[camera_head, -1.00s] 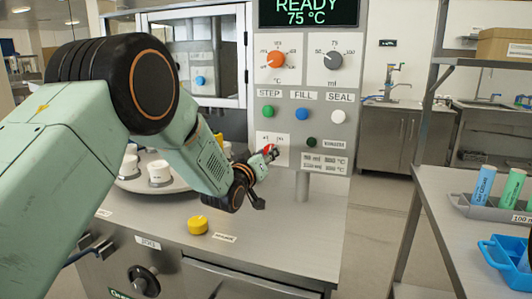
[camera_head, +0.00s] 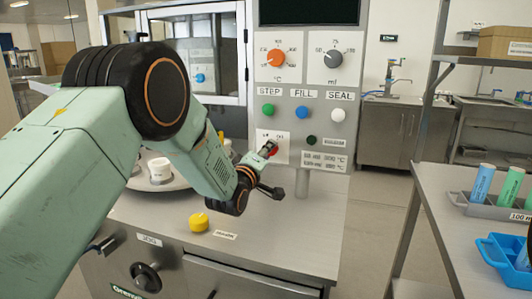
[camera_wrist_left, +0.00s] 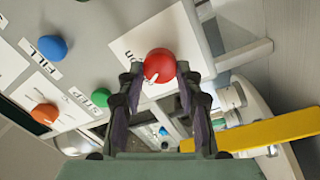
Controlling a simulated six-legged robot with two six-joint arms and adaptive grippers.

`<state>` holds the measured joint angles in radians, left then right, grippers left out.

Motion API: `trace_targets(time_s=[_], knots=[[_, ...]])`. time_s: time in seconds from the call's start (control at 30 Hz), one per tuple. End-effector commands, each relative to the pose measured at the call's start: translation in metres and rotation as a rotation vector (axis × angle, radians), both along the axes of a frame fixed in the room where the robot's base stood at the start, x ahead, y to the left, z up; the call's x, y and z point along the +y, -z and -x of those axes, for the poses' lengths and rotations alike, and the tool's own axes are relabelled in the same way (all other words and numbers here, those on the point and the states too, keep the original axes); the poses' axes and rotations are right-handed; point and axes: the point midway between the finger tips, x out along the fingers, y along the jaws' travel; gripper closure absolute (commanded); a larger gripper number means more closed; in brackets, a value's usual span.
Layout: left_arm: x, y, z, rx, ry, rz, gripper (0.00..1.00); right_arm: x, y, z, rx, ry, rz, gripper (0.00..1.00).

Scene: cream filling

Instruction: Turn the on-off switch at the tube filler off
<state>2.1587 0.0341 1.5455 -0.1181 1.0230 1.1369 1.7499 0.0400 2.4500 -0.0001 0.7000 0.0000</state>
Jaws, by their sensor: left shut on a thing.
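The on-off switch is a red round knob (camera_wrist_left: 160,65) with a white mark, on a white plate (camera_wrist_left: 150,40) of the tube filler's panel. In the head view the red knob (camera_head: 273,153) is mostly hidden by my left gripper (camera_head: 268,149). In the wrist view my left gripper (camera_wrist_left: 162,78) has a fingertip on each side of the knob and is shut on it. The tube filler's display (camera_head: 308,11) is dark.
Above the switch are a green button (camera_head: 268,110), a blue button (camera_head: 302,112), a white button (camera_head: 338,115), an orange dial (camera_head: 277,58) and a grey dial (camera_head: 332,59). A yellow knob (camera_head: 198,222) stands on the counter. A shelf with tubes (camera_head: 482,182) is at right.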

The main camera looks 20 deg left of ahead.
Motion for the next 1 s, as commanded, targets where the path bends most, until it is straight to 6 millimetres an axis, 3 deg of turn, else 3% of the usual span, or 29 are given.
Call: trace_targets(time_s=[0.53, 0.57, 0.83, 1.0], knots=[[-0.0005, 0.0, -0.0001, 0.001, 0.001, 0.026, 0.96, 0.0, -0.0003, 0.0, 0.0, 0.0, 0.0, 0.6], [-0.0005, 0.0, -0.0001, 0.001, 0.001, 0.026, 0.64, 0.0, -0.0003, 0.0, 0.0, 0.0, 0.0, 0.6], [-0.0004, 0.0, -0.0001, 0.001, 0.001, 0.025, 0.42, 0.0, -0.0003, -0.0001, 0.0, 0.0, 0.0, 0.6], [-0.0004, 0.0, -0.0001, 0.001, 0.001, 0.025, 0.42, 0.0, -0.0003, 0.0, 0.0, 0.0, 0.0, 0.6]])
